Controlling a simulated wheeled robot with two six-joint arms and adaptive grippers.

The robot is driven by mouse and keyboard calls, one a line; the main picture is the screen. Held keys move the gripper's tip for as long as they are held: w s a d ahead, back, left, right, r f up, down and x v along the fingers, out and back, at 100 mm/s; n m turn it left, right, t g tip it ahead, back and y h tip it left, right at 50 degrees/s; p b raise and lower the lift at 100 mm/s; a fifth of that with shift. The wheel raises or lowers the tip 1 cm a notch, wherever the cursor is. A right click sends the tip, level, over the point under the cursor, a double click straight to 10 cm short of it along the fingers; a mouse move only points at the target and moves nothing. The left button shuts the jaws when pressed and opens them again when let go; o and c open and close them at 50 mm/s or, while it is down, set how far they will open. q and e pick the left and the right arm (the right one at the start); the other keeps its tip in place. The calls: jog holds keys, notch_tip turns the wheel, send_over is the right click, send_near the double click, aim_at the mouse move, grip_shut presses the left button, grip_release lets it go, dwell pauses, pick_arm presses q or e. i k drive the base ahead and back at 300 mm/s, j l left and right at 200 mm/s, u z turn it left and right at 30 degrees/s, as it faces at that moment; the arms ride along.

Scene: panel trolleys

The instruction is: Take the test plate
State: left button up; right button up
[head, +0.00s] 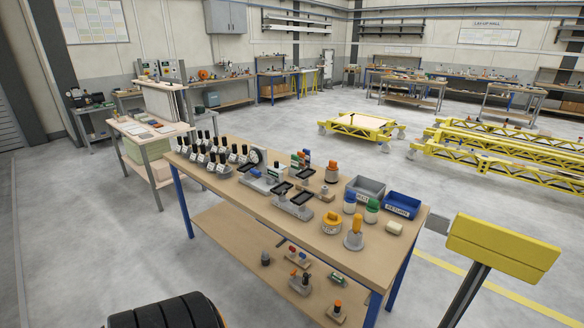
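I cannot single out a test plate for certain. A wooden-topped workbench (245,209) with blue legs stands in front of me and carries many small items. Several dark rectangular frames stand on light bases in its middle, one of them a dark frame (302,198) near the front edge. A small grey flat piece (436,223) shows beside a yellow block on a dark post at the right; I cannot tell whether it is a plate. Neither of my grippers is in view.
A grey bin (365,189) and a blue bin marked RETURN (402,206) stand at the bench's right end. The yellow block (502,246) stands close at the right. Yellow trolleys (505,155) stand behind. Left of the bench is a side table (130,128). Open floor lies at left.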

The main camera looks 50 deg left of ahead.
aim_at(276, 165)
jog(key=u, duration=1.85)
jog(key=i+j+z, duration=0.1)
jog(key=j, duration=0.25)
jog(key=i+j, duration=0.3)
jog(key=i+j+z, duration=0.15)
jog(key=j, duration=0.25)
jog(key=i+j+z, duration=0.1)
jog(key=i+j, duration=0.3)
jog(key=j, duration=0.35)
jog(key=i+j+z, duration=0.15)
jog(key=j, duration=0.25)
jog(key=i+j+z, duration=0.1)
jog(key=j, duration=0.3)
jog(key=i, duration=0.05)
